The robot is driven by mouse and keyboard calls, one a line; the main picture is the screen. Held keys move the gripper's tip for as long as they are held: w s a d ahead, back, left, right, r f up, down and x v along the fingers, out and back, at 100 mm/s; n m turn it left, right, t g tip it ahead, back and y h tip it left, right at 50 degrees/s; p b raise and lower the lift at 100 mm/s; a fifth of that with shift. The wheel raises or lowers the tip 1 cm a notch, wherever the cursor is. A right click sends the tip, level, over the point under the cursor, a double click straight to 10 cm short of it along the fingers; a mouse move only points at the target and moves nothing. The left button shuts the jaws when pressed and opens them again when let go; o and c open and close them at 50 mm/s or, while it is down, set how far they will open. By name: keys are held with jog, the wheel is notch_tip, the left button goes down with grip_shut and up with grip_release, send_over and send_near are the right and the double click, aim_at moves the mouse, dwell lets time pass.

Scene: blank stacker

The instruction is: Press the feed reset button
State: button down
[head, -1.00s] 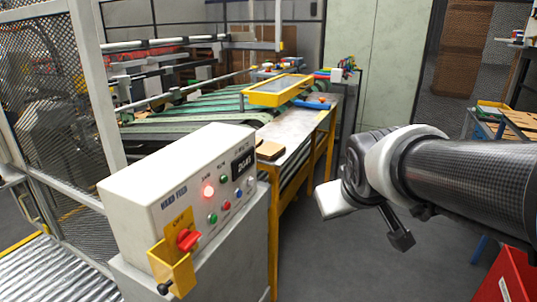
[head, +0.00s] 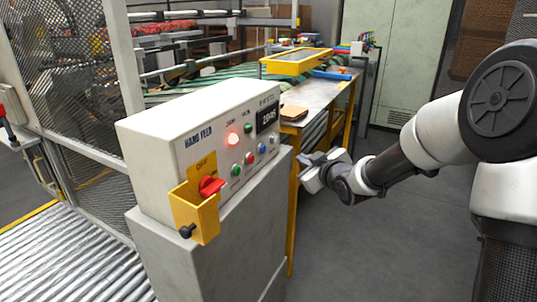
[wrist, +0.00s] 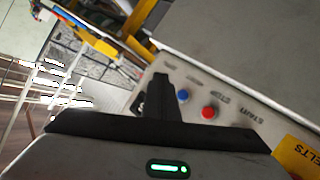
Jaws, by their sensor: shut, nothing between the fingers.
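The white HAND FEED control box (head: 190,125) stands on a grey pedestal. Its sloped face has a green button (head: 236,170), a red button (head: 249,158) and a blue button (head: 262,148) in a row. In the wrist view the blue button (wrist: 183,96) and red button (wrist: 208,113) show beyond my fingers; the green one is not visible. The small labels are too blurred to tell which names the feed reset. My gripper (head: 308,170) is shut and empty, right of the panel and apart from the buttons.
A red lamp (head: 232,139) glows above the buttons, near a digital display (head: 267,118). A table (head: 320,92) with yellow legs stands behind. Floor to the right is open.

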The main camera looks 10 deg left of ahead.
aim_at(263, 149)
jog(key=shift+a, duration=0.15)
jog(key=w+a+b, duration=0.3)
jog(key=a, duration=0.5)
dwell(0.5)
jog(key=shift+a+f, duration=0.1)
jog(key=shift+a, duration=0.05)
dwell(1.7)
jog(key=shift+w+a+b, duration=0.2)
jog(key=shift+a+b, duration=0.15)
jog(key=shift+b, duration=0.15)
